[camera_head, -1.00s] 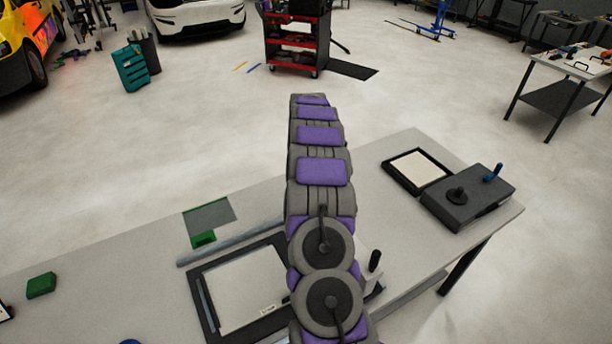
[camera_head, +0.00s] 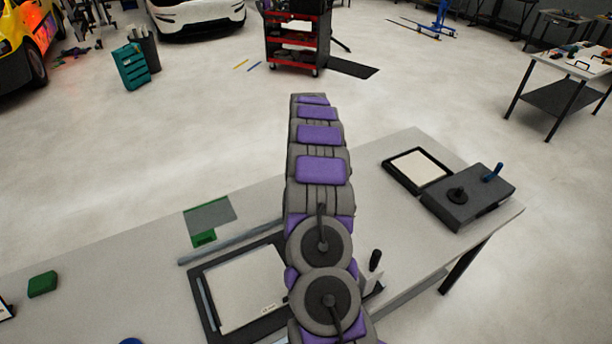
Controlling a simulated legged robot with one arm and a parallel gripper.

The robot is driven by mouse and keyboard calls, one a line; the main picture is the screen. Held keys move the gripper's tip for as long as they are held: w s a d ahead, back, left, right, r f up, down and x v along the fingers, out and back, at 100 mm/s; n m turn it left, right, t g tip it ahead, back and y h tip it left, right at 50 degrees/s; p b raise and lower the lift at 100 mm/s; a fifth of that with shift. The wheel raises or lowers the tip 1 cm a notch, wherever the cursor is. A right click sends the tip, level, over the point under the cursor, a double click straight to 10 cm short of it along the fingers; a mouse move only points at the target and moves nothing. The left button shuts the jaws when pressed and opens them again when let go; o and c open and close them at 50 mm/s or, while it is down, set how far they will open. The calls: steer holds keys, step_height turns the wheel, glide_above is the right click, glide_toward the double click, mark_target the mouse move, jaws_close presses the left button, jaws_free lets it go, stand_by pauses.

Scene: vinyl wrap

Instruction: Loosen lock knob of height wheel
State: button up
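A dark grey block (camera_head: 468,200) sits at the right end of the table. It carries a black round knob (camera_head: 457,195) and an upright blue handle (camera_head: 493,172). A black upright handle (camera_head: 375,261) stands on a pale base just right of my arm, partly hidden by it. I cannot tell which of these is the height wheel or its lock knob. My arm rises through the middle of the view. My gripper is not visible, so its hold and its distance from the knobs cannot be seen.
The grey table (camera_head: 420,240) holds a black-framed panel (camera_head: 245,290) partly behind my arm and a smaller framed tray (camera_head: 417,168). A green block (camera_head: 43,284) and a grey-green card (camera_head: 209,217) lie at left. A red tool cart (camera_head: 295,45) stands beyond on open floor.

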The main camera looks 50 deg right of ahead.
steer(key=shift+w+r, duration=0.1)
steer(key=o, duration=1)
steer(key=shift+d, duration=0.15)
steer(key=shift+o, duration=0.2)
step_height(320, 180, up, 17)
steer(key=shift+d, duration=0.1)
